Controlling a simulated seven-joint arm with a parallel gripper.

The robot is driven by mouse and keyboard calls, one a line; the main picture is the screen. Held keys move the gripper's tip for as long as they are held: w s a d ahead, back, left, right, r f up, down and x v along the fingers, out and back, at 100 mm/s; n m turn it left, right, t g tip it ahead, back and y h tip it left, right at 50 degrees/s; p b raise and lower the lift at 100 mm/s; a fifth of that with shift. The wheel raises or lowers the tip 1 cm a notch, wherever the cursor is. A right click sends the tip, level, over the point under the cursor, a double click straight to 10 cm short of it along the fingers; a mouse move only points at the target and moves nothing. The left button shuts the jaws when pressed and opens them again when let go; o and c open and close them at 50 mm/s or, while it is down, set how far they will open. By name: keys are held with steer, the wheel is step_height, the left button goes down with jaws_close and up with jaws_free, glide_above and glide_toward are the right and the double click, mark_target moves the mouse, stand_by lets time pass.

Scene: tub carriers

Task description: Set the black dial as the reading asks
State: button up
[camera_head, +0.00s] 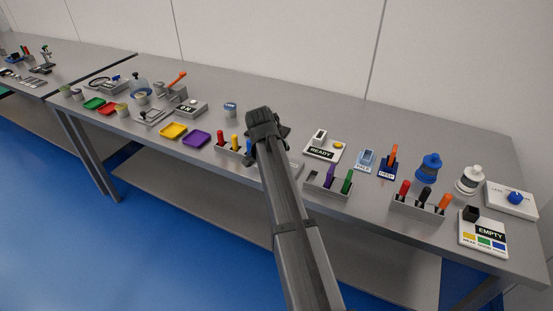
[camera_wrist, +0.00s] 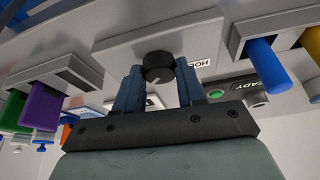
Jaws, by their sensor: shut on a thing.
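The black dial (camera_wrist: 158,67) sits on a light grey panel (camera_wrist: 112,50) in the wrist view. The panel's label is partly covered and shows only "HO" and part of another letter. My gripper (camera_wrist: 160,80) is shut on the dial, with one blue-grey finger on each side of it. The dial's pointer mark is too small to read. In the head view my gripper (camera_head: 268,140) and arm hide the dial; a strip of the panel (camera_head: 294,170) shows beside the arm.
A peg block (camera_head: 328,187) with purple and green pegs stands right of my arm, and another peg block (camera_head: 228,152) left.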

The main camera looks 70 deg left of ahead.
steer(key=o, duration=1)
steer(key=shift+o, duration=0.2)
steer(key=v, duration=1.4)
steer(key=shift+w+f, duration=0.1)
steer(key=shift+w, duration=0.05)
